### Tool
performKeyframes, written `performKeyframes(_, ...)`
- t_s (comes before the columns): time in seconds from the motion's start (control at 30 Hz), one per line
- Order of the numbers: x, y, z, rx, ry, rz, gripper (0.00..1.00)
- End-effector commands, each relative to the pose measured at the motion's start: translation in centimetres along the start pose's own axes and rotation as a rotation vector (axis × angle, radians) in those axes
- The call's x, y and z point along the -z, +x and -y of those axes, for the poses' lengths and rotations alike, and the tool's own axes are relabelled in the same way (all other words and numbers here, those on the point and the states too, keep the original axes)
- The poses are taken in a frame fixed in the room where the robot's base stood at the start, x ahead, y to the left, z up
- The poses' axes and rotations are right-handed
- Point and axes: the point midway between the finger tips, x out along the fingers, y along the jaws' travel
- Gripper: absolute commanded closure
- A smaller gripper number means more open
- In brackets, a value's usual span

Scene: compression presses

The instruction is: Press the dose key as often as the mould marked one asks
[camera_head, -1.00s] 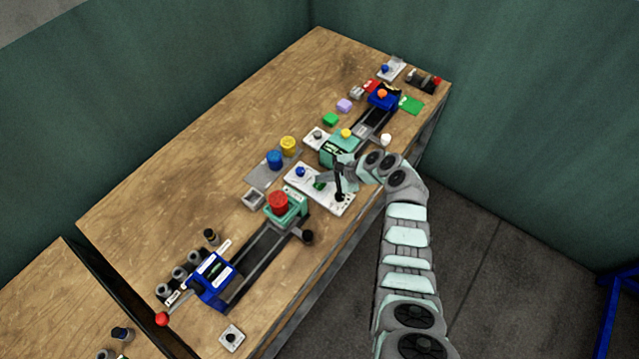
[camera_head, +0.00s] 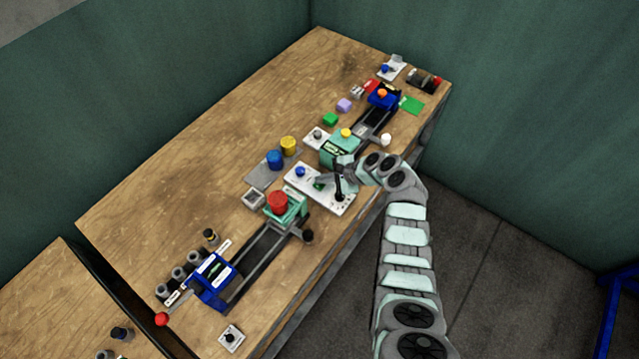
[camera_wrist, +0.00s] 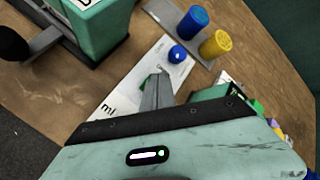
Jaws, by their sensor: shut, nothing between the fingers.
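The blue button (camera_wrist: 177,54) and part of a printed "ml" also show there. I cannot make out which key is the dose key, nor a mould marked one.
A green press with a red knob (camera_head: 278,202) stands left of the panel, another green unit (camera_head: 341,150) behind it. Blue (camera_head: 274,159) and yellow (camera_head: 288,146) cylinders stand on a grey plate. A blue unit (camera_head: 212,279) is at front left. The table's back left is clear.

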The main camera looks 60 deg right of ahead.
Motion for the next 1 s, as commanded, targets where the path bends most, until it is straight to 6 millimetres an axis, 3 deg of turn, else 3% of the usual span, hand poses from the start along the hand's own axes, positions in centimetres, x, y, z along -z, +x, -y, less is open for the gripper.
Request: performKeyframes(1.0,0.55,0.74,-0.53,0.000,0.000,-0.001,1.00)
